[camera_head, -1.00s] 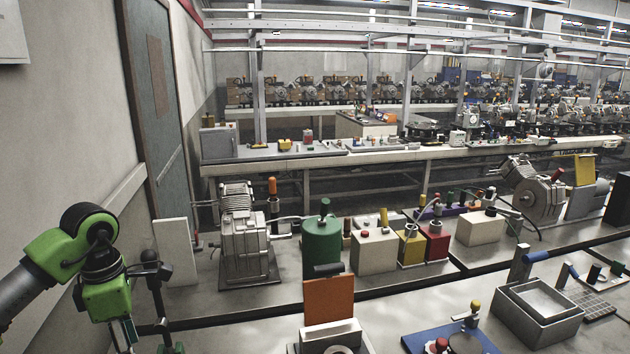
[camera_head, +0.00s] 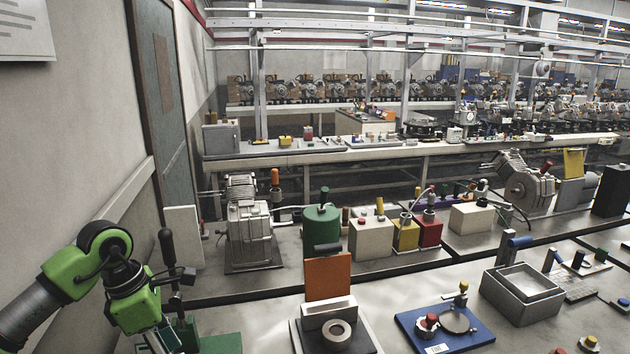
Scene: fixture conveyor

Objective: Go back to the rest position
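My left arm, green and black, comes in at the lower left of the head view. Its gripper is cut off by or hidden near the bottom edge, so the fingertips cannot be made out. A dark upright handle (camera_head: 168,262) stands right beside the wrist; I cannot tell whether they touch. My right arm and gripper are not in view.
The near table holds an orange plate fixture with a ring (camera_head: 337,333), a blue plate with small parts (camera_head: 445,327) and a grey metal box (camera_head: 523,292). Behind are a metal engine (camera_head: 248,230), a green cylinder (camera_head: 321,236) and coloured boxes. A wall and door close off the left.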

